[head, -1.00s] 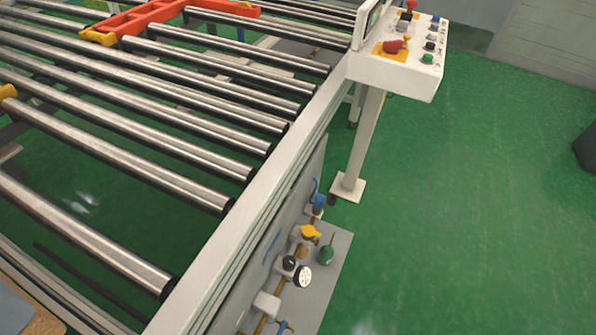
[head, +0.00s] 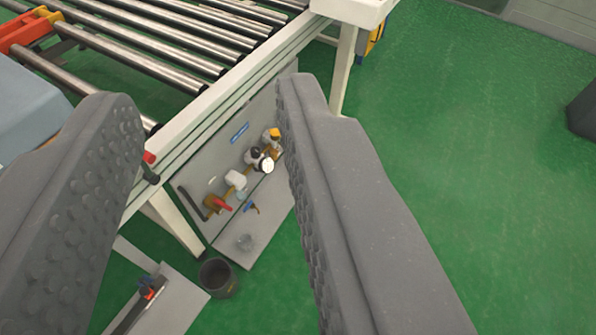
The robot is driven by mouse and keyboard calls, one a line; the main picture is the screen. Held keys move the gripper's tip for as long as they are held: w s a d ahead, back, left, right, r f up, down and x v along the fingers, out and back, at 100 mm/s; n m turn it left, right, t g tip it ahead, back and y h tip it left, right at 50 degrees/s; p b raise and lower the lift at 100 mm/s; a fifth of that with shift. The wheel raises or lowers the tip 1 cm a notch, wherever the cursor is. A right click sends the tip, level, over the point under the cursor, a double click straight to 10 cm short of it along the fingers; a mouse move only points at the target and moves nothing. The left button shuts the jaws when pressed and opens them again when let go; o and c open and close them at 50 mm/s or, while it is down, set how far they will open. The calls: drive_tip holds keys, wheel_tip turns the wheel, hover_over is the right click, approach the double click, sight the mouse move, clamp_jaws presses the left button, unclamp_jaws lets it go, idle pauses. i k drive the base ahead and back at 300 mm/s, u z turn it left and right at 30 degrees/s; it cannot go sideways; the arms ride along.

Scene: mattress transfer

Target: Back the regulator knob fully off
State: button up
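The regulator knob (head: 252,154) is a small black cap. It sits on the air-line assembly mounted on the grey panel (head: 207,170) below the conveyor's side rail. A round white gauge (head: 266,165) is right beside it. My gripper (head: 203,97) is open and empty, with its two dark grey, studded fingers wide apart in the foreground. The knob shows in the gap between the fingers, nearer the right one, and well beyond them. The right finger hides the right part of the panel.
The white side rail (head: 205,105) and rollers (head: 150,50) run above the panel. A red-handled valve (head: 221,204) sits lower left of the knob. A dark bucket (head: 217,277) stands on the floor. Open green floor (head: 470,150) lies to the right.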

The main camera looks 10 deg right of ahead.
sight(255, 151)
drive_tip(key=u, duration=0.4)
drive_tip(key=k, duration=0.2)
drive_tip(key=z, duration=1.2)
drive_tip(key=i, duration=1.25)
drive_tip(key=u, duration=0.6)
drive_tip(key=i, duration=0.9)
drive_tip(key=u, duration=0.75)
